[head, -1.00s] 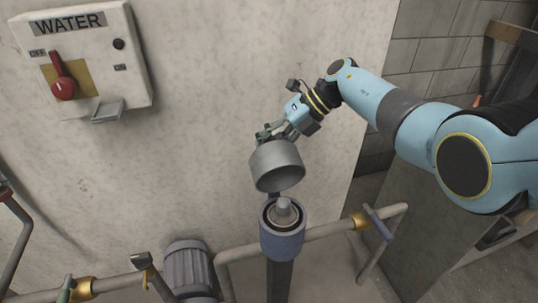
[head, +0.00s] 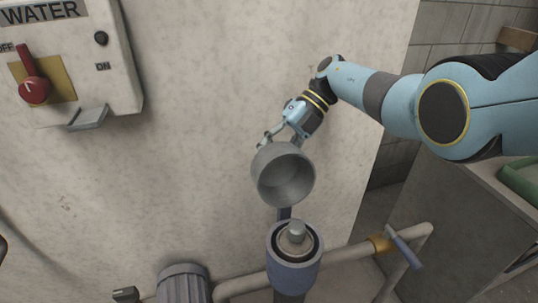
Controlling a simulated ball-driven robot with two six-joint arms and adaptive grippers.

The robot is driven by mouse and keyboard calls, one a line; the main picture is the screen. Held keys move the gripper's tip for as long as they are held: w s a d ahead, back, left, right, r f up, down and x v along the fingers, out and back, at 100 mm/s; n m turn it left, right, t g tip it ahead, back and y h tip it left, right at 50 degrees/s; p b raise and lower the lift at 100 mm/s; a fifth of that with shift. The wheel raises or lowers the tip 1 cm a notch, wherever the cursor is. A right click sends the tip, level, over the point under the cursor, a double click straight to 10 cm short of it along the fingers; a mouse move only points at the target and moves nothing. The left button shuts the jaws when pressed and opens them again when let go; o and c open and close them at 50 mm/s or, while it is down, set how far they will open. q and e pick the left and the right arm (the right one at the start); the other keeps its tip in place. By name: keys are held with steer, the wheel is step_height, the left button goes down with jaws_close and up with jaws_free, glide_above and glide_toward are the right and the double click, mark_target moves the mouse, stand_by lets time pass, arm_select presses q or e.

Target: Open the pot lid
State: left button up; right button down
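The pot (head: 294,274) is a blue-grey upright cylinder with its top uncovered and a grey knob-like core (head: 296,236) inside. Its grey cup-shaped lid (head: 265,176) stands tipped up behind and above it, joined by a dark hinge piece (head: 284,213). The lid's hollow inside faces me. My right gripper (head: 283,138) is at the lid's upper back edge, close against it. Its fingers look spread, but the lid hides the tips, so I cannot tell whether it grips the rim. My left gripper is not in view.
A white WATER switch box (head: 118,70) with a red lever (head: 33,88) is on the wall at the upper left. A pipe (head: 345,253) with a blue-handled valve (head: 403,249) runs beside the pot. A grey ribbed cylinder (head: 184,283) stands left of it.

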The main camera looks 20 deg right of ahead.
steer(key=shift+w+d+r, duration=0.3)
steer(key=shift+w+r, duration=0.05)
steer(key=shift+w, duration=0.05)
steer(key=c, duration=1.5)
jaws_free()
steer(key=o, duration=0.5)
steer(key=shift+d+f, duration=0.15)
steer(key=shift+f, duration=0.05)
steer(key=shift+c, duration=0.2)
steer(key=shift+o, duration=0.3)
steer(key=shift+s, duration=0.15)
steer(key=shift+a, duration=0.2)
step_height(320, 180, up, 10)
steer(key=shift+a+f, duration=0.1)
steer(key=shift+c, duration=0.4)
